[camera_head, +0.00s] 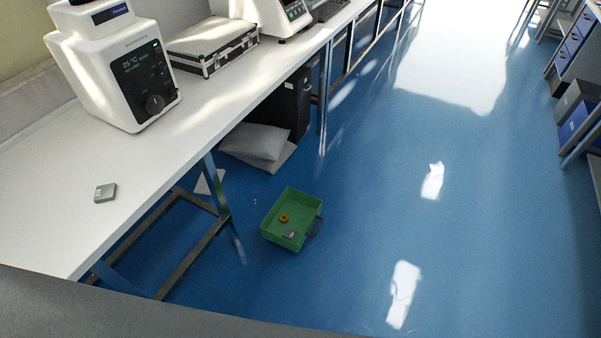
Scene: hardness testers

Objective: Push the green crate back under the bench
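The green crate (279,236) stands on the blue floor in the head view, out in front of the bench's legs and toward the aisle. It is open-topped. A small orange-brown ring (284,218) and a small grey block (289,234) lie in it. A dark handle (315,227) is on its right side. The white bench (135,180) runs from the lower left to the top middle on metal legs. Neither of my grippers shows in the head view.
Under the bench are grey-white sacks (256,143) and a black cabinet (291,103). A low metal rail (196,256) joins bench legs left of the crate. The bench carries a white tester (115,70) and a case (212,46). The blue aisle (370,190) right of the crate is clear.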

